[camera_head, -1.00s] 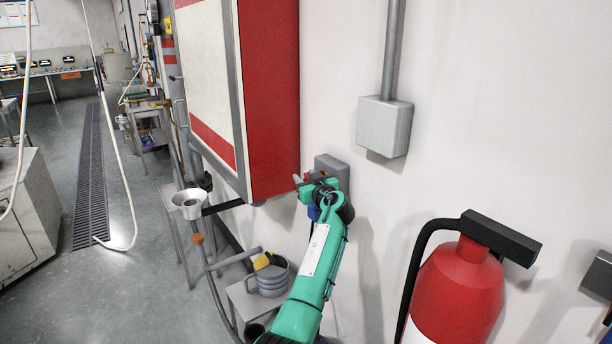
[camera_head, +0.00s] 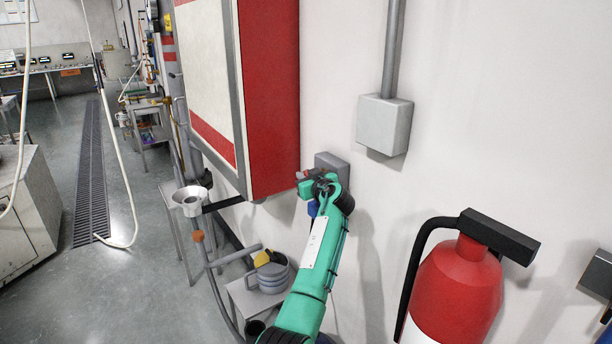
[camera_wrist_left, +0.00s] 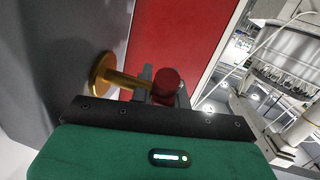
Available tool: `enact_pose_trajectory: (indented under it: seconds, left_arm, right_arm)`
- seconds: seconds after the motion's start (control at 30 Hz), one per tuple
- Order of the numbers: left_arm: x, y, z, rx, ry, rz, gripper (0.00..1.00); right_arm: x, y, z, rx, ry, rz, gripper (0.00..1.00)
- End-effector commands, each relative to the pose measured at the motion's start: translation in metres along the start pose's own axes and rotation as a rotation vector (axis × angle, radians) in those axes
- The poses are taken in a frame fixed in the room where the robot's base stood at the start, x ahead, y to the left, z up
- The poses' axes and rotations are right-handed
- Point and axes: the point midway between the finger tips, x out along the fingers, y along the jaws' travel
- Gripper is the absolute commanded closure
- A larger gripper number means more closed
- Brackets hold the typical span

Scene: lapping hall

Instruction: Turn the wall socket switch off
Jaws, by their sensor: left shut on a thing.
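The wall socket box (camera_head: 334,164) is a grey box on the white wall, just right of the red cabinet and partly hidden by my left arm. In the left wrist view a brass disc (camera_wrist_left: 103,75) sits against a grey surface. A brass stem runs from it to a red knob (camera_wrist_left: 167,86). My left gripper (camera_head: 305,182) is in front of the box. Its grey fingers stand on both sides of the red knob in the left wrist view, shut on it. A blue part shows just below the gripper. My right gripper is not in view.
The red and white cabinet (camera_head: 270,95) is close to the left of my gripper. A grey junction box (camera_head: 384,125) with a conduit is up to the right. A fire extinguisher (camera_head: 458,285) stands at the lower right. A watering can (camera_head: 268,275) is on a low stand, lower left.

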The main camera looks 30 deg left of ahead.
Motion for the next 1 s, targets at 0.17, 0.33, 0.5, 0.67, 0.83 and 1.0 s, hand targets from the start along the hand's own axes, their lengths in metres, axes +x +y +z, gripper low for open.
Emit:
enact_pose_trajectory:
  seconds: [0.17, 0.33, 0.5, 0.67, 0.83, 1.0]
  left_arm:
    - [0.0, 0.001, 0.0, -0.027, -0.134, -0.012, 1.0]
    - [0.0, 0.001, 0.001, -0.053, -0.29, -0.028, 1.0]
    - [0.0, 0.001, 0.004, -0.079, -0.449, -0.043, 1.0]
    - [-0.001, 0.0, 0.006, -0.103, -0.592, -0.058, 1.0]
    - [-0.002, 0.0, 0.01, -0.126, -0.724, -0.07, 1.0]
    - [-0.003, 0.0, 0.013, -0.143, -0.827, -0.08, 1.0]
  right_arm:
    - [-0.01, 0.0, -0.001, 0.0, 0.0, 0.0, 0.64]
    - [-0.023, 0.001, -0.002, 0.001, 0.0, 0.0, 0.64]
    - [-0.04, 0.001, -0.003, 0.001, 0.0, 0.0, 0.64]
    - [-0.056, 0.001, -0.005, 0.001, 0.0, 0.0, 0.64]
    - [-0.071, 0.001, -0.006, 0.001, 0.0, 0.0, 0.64]
    - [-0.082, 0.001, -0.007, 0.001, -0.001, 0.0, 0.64]
